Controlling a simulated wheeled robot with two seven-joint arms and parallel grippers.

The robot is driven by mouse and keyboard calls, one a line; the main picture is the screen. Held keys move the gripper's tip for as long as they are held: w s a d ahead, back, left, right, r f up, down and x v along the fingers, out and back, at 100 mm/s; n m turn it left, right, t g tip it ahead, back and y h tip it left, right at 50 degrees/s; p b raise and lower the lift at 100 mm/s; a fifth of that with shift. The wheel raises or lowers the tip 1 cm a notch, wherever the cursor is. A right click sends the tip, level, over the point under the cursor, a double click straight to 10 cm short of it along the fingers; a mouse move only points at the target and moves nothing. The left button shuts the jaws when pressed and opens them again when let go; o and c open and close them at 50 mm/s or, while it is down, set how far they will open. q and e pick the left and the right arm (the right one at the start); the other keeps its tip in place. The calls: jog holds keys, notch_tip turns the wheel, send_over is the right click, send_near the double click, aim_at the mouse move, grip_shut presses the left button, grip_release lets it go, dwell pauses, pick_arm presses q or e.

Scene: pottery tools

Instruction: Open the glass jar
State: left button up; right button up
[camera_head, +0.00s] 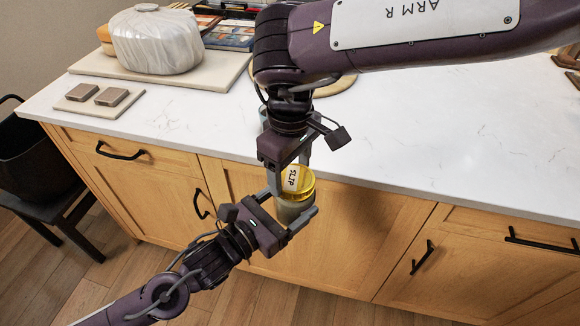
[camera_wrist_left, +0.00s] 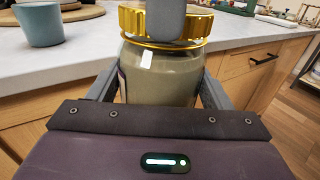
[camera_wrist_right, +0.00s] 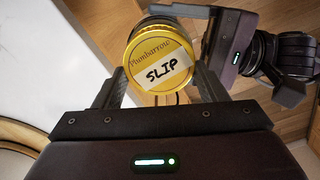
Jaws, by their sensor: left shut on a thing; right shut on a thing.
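The glass jar (camera_head: 289,213) is held in the air in front of the counter's front edge. It has a gold lid (camera_head: 305,184) with a white label reading "SLIP", clear in the right wrist view (camera_wrist_right: 158,62). My left gripper (camera_head: 290,204) is shut around the jar body, whose grey-green contents show in the left wrist view (camera_wrist_left: 160,78). My right gripper (camera_head: 290,177) reaches down from above and is shut on the lid. In the left wrist view the lid (camera_wrist_left: 140,22) sits at the jar's mouth with a thin gold ring below it; I cannot tell whether it is loose.
The white countertop (camera_head: 160,125) is mostly clear in the middle. A blue-grey cup (camera_wrist_left: 40,25) stands on it, mostly hidden behind my right arm in the head view. A wrapped clay block (camera_head: 158,42) sits on a board at back left. Wooden drawers (camera_head: 340,235) lie behind the jar.

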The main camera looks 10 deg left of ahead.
jog(key=n, duration=0.3)
jog(key=shift+s+a, duration=0.15)
jog(key=shift+s, duration=0.15)
jog(key=n, duration=0.4)
jog(key=shift+s, duration=0.2)
jog(key=n, duration=0.4)
jog(key=shift+s, duration=0.15)
jog(key=n, duration=0.4)
jog(key=shift+s+d+n, duration=0.15)
jog(key=shift+d+n, duration=0.15)
jog(key=shift+n, duration=0.1)
jog(key=n, duration=0.6)
jog(key=shift+d, duration=0.3)
jog(key=n, duration=0.4)
jog(key=shift+d, duration=0.25)
jog(key=n, duration=0.4)
jog(key=shift+w+d+r+n, duration=0.1)
jog(key=shift+w+d+n, duration=0.1)
jog(key=shift+w+n, duration=0.1)
jog(key=shift+r, duration=0.1)
